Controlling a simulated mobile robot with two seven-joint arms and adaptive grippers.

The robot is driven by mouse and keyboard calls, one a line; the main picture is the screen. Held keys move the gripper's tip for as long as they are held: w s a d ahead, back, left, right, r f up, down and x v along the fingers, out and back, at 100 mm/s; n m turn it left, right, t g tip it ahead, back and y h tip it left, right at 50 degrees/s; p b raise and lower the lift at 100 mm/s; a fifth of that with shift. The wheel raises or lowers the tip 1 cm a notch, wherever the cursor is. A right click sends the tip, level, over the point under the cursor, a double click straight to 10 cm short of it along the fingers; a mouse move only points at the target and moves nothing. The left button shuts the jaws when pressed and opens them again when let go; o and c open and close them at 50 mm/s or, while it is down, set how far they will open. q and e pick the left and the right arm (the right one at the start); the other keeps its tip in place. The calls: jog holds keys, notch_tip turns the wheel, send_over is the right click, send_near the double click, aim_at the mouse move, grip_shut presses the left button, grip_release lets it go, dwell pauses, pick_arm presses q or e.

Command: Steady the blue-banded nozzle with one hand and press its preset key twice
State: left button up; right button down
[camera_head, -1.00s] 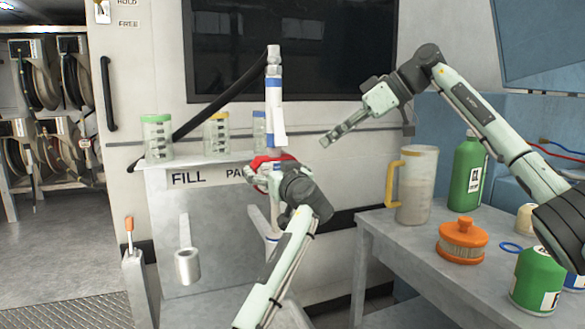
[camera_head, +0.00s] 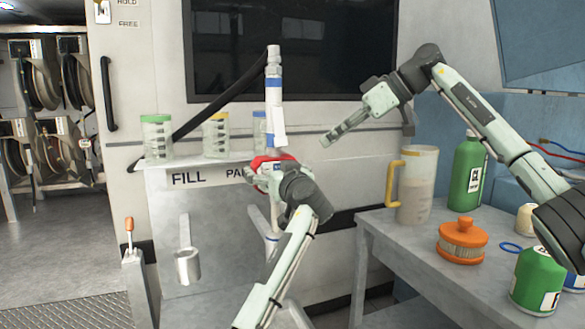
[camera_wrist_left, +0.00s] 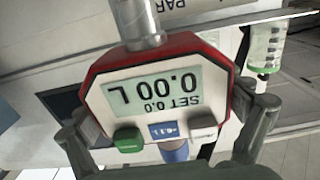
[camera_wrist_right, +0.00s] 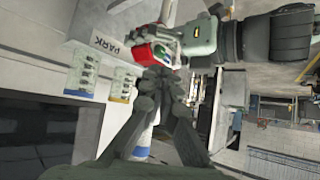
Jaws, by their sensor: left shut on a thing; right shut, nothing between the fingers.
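The blue-banded nozzle (camera_head: 274,105) stands upright at the fill panel, with its red-cased meter (camera_head: 262,161) low on it. In the left wrist view the meter (camera_wrist_left: 158,95) appears upside down and its display reads SET 0.0 and 0.00 L. A green key (camera_wrist_left: 128,140) and a grey key (camera_wrist_left: 203,133) flank a blue label. My left gripper (camera_head: 268,175) is shut on the nozzle at the meter, with one finger on each side of the case. My right gripper (camera_head: 328,141) is shut and empty, in the air to the right of the nozzle, apart from it.
Clear jars (camera_head: 157,137) stand on the fill panel's shelf (camera_head: 200,160). A metal cup (camera_head: 187,266) hangs below. The space between my right gripper and the nozzle is free.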

dwell(0.6)
jog(key=s+a+n+t+h, duration=0.2)
jog(key=s+n+h, duration=0.1)
jog(key=n, duration=1)
jog(key=s+a+r+n+t+h, duration=0.1)
jog(key=s+a+n+t+h, duration=0.1)
jog(key=n, duration=1.2)
jog(key=shift+s+a+r+h, duration=0.15)
jog(key=shift+s+r+h, duration=0.05)
jog(key=shift+s+h, duration=0.35)
jog(key=x, duration=1)
jog(key=shift+w, duration=0.15)
jog(key=shift+r, duration=0.1)
